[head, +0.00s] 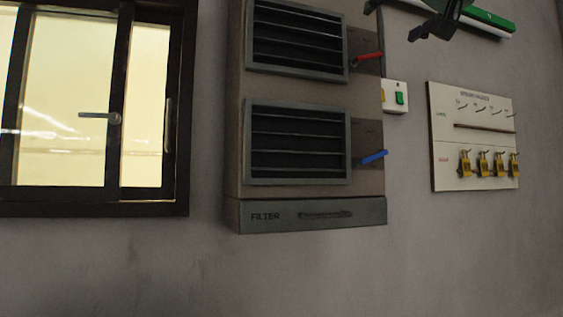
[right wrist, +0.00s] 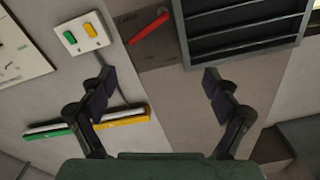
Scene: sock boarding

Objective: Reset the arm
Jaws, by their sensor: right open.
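My right gripper (head: 395,18) shows at the top right of the head view, partly cut off by the top edge. In the right wrist view, its two dark fingers (right wrist: 157,80) stand wide apart with nothing between them. They are in front of the wall unit, with the red lever (right wrist: 149,27) beyond the fingertips. No contact with the lever or the unit shows. My left gripper is not in view.
A brown wall unit (head: 235,120) has two grilles, a red lever (head: 367,58), a blue lever (head: 374,157) and a FILTER drawer (head: 280,217). A switch box (head: 395,96) and a padlock board (head: 475,140) are to its right. A window (head: 70,100) is left.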

